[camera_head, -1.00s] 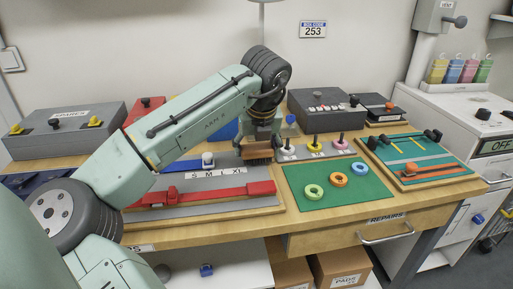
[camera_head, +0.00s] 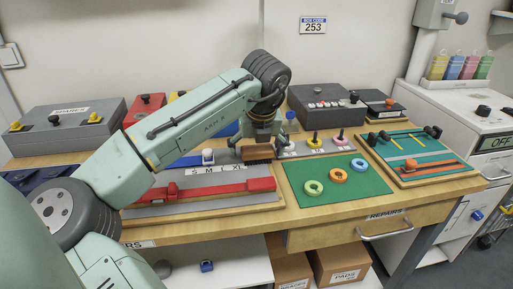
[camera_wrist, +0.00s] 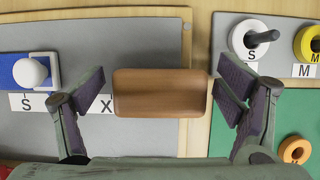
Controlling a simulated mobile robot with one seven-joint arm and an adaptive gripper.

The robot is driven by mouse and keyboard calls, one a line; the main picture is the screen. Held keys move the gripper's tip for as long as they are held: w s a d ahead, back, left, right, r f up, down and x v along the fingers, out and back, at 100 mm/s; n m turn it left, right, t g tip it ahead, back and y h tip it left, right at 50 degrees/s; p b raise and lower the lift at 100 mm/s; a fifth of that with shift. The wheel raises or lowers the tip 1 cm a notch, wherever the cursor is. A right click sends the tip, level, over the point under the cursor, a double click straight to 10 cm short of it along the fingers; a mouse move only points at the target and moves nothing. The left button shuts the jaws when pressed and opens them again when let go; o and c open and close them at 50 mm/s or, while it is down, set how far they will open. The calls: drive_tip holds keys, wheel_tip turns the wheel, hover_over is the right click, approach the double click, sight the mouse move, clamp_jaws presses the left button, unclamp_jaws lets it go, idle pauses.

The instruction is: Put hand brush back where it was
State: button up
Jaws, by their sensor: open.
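The hand brush (camera_head: 257,153) shows as a small brown wooden block at the back right corner of the grey size board (camera_head: 226,158). In the wrist view the brush (camera_wrist: 160,92) lies crosswise over the board's right edge, its bristles hidden beneath. My gripper (camera_head: 264,139) is right above it. In the wrist view my gripper (camera_wrist: 162,92) is open, with one finger at each end of the brush. The fingertips are very close to its ends; I cannot tell if they touch.
Right of the brush are a green mat (camera_head: 337,183) with rings and a grey strip with pegs (camera_head: 314,140). A red slider bar (camera_head: 215,190) lies in front. Grey boxes (camera_head: 325,109) stand behind. A tool board (camera_head: 420,155) is farther right.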

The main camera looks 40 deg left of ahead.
drive_tip(key=shift+r, duration=0.1)
drive_tip(key=shift+r, duration=0.3)
drive_tip(key=v, duration=1.1)
drive_tip(key=shift+r+b, duration=0.3)
drive_tip(key=shift+b, duration=0.1)
drive_tip(key=shift+s, duration=0.15)
